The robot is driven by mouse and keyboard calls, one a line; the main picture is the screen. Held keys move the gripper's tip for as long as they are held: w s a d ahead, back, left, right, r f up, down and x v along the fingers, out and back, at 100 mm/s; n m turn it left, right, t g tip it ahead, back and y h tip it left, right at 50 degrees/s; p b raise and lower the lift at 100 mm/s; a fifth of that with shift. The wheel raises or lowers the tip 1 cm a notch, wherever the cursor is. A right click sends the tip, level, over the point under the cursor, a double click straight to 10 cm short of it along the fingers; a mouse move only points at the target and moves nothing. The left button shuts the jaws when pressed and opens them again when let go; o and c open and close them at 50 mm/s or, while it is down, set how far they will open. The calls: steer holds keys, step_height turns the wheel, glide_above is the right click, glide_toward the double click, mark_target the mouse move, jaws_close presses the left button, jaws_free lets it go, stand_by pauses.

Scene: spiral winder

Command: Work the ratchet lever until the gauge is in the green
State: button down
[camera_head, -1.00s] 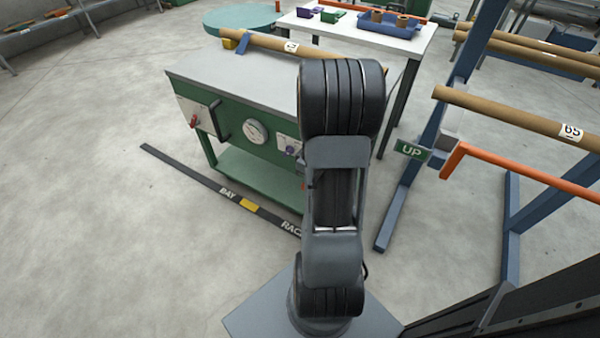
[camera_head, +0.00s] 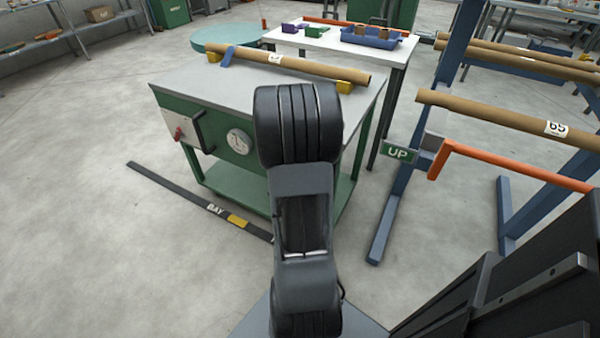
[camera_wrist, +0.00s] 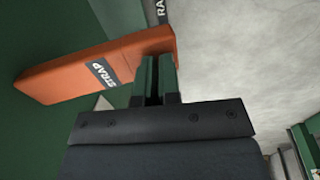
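A round white gauge (camera_head: 239,141) is on the green front of the bench (camera_head: 215,85). Its needle and green zone are too small to read. A flat orange bar (camera_wrist: 75,75) labelled STRAP shows in the wrist view against a dark green surface; it may be the ratchet lever. My gripper (camera_wrist: 157,60) has its two green fingers close together, with a narrow dark gap, over the right end of this bar. I cannot tell whether they grip it. In the head view my arm hides my gripper and part of the bench front.
A white panel with a red knob (camera_head: 179,133) and a dark handle is left of the gauge. A cardboard tube (camera_head: 290,64) lies on the bench. A blue rack with tubes, an UP sign (camera_head: 399,154) and an orange bar (camera_head: 510,166) stands right.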

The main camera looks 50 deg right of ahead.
steer(key=shift+s+a+f, duration=0.2)
steer(key=shift+a+f, duration=0.05)
steer(key=shift+f, duration=0.25)
steer(key=a+r+p, duration=0.4)
steer(key=r+p, duration=0.2)
steer(key=r, duration=0.8)
steer(key=shift+s+p, duration=0.15)
steer(key=shift+p, duration=0.25)
steer(key=shift+r, duration=0.1)
stand_by(0.4)
steer(key=w+a+r+m+t+y+p, duration=0.1)
steer(key=a+r+p, duration=0.6)
steer(key=a+r, duration=0.3)
steer(key=a+r+t+p, duration=0.2)
steer(key=a+r+p, duration=0.6)
steer(key=r, duration=0.8)
steer(key=a, duration=0.3)
steer(key=shift+w+a+m+y, duration=0.15)
steer(key=shift+w+m+y, duration=0.2)
steer(key=shift+m+y, duration=0.05)
